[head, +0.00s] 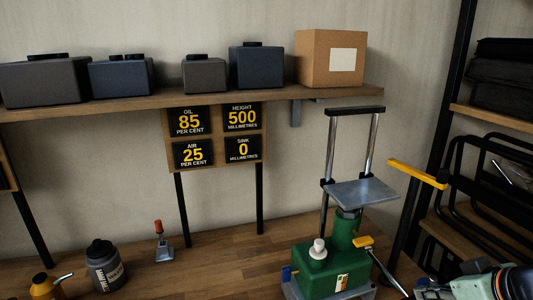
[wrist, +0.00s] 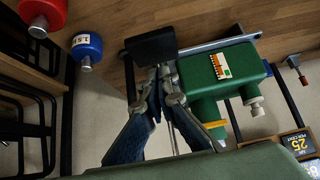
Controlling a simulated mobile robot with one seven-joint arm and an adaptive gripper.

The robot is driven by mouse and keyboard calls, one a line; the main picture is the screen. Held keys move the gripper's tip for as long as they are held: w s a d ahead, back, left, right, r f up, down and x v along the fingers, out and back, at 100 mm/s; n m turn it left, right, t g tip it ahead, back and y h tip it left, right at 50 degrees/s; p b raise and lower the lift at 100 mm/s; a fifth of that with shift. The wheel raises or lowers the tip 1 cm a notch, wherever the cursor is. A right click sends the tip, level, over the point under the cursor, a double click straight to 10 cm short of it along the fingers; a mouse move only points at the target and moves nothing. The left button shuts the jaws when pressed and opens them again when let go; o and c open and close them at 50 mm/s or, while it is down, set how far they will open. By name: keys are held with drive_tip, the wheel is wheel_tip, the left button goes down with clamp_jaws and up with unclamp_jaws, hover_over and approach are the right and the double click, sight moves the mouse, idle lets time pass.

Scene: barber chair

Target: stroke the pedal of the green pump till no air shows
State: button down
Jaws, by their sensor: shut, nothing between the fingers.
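The green pump (head: 318,280) stands on the bench at the lower right, with a white cap, a yellow piece and a metal plate (head: 362,193) above it. In the wrist view the pump (wrist: 215,75) is right of my fingers. A black pad (wrist: 150,45), which looks like its pedal, lies just beyond my fingertips. My gripper (wrist: 160,80) is shut and empty; I cannot tell whether it touches the pad. In the head view my arm is at the lower right. The air readout (head: 193,153) shows 25 per cent.
Other readouts show oil 85 (head: 189,121), height 500 (head: 242,116) and sink 0 (head: 243,149). A grey bottle (head: 105,266) and a red-handled tool (head: 160,242) stand left on the bench. Bare bench lies left of the pump.

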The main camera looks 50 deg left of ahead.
drive_tip(key=shift+f+b, duration=1.75)
drive_tip(key=shift+b, duration=0.3)
wheel_tip(320, 180, down, 5)
drive_tip(key=b, duration=0.6)
wheel_tip(320, 180, up, 7)
drive_tip(key=p, duration=0.4)
drive_tip(key=shift+f, duration=0.1)
wheel_tip(320, 180, down, 6)
drive_tip(key=f+b, duration=0.1)
drive_tip(key=b, duration=0.7)
drive_tip(key=shift+r+p, duration=1.7)
drive_tip(key=shift+r, duration=1.7)
